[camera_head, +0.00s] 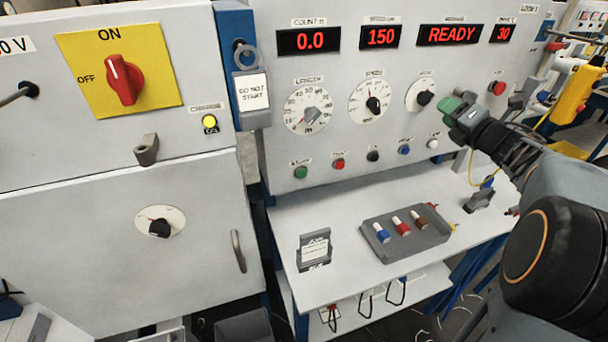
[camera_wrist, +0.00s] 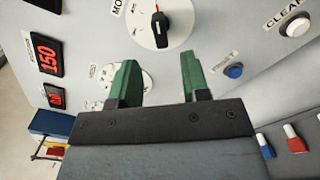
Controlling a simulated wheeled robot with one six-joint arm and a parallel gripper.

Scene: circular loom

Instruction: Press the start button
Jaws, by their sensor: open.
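The green button (camera_head: 301,172) is at the left end of a row of small buttons low on the grey control panel (camera_head: 350,135). The label above it is too small to read surely. My gripper (camera_head: 457,110) is in front of the panel's right part, well to the right of the green button and higher in the picture. Its green fingers are apart with nothing between them in the wrist view (camera_wrist: 158,75). The green button does not show in the wrist view.
Red (camera_head: 338,163), black (camera_head: 373,156), blue (camera_head: 404,150) and white (camera_head: 433,144) buttons continue the row. Dials sit above; a display (camera_head: 449,34) reads READY. A tray (camera_head: 408,238) of spools and a small sign (camera_head: 315,250) stand on the shelf below.

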